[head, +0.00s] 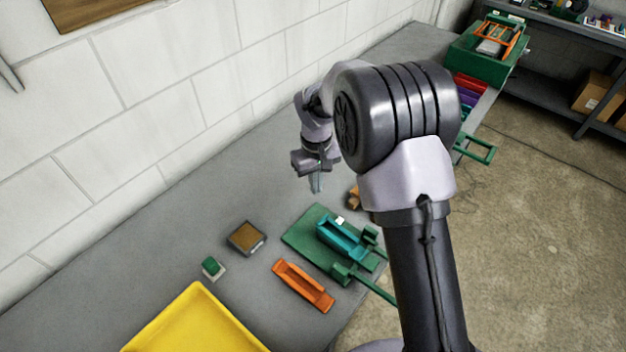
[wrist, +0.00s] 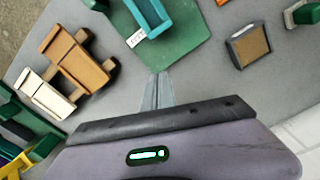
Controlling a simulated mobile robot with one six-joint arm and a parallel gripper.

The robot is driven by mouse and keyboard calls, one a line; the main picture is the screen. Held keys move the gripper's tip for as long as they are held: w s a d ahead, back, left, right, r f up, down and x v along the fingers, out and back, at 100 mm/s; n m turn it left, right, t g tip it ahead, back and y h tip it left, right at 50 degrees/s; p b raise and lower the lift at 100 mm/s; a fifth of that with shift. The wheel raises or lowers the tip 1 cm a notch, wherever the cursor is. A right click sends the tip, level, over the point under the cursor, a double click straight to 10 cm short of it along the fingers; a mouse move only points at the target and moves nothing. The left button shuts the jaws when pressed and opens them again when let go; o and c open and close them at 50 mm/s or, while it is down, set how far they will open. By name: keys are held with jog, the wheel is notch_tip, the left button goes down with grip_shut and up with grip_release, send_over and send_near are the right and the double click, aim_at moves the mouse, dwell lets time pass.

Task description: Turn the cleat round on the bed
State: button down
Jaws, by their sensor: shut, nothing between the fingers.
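The cleat appears to be the teal channel-shaped piece (head: 342,240) lying on the green bed (head: 304,233), with a small white tag at its far end. In the wrist view the teal piece (wrist: 150,16) is cut off by the top edge, with the tag (wrist: 136,38) beside its near end on the green bed (wrist: 188,45). Green clamp-like parts stand at the bed's near right side in the head view. My gripper (head: 317,187) is shut and empty, above the bench beyond the bed. In the wrist view its fingertips (wrist: 159,76) show just short of the bed's edge.
An orange channel (head: 303,286), a tan-topped square block (head: 247,238) and a green-and-white block (head: 213,268) lie near the bed. A yellow tray (head: 194,320) is at the front. Brown (wrist: 76,60) and cream (wrist: 45,98) pieces lie left in the wrist view. A wall bounds the bench.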

notch_tip(320, 180, down, 6)
jog(key=shift+s+b, duration=0.1)
jog(key=shift+b, duration=0.45)
jog(key=s, duration=0.1)
jog(key=s+d, duration=0.1)
jog(key=s, duration=0.1)
jog(key=shift+d+r, duration=0.3)
jog(key=shift+d, duration=0.05)
jog(key=shift+s, duration=0.15)
jog(key=shift+d, duration=0.1)
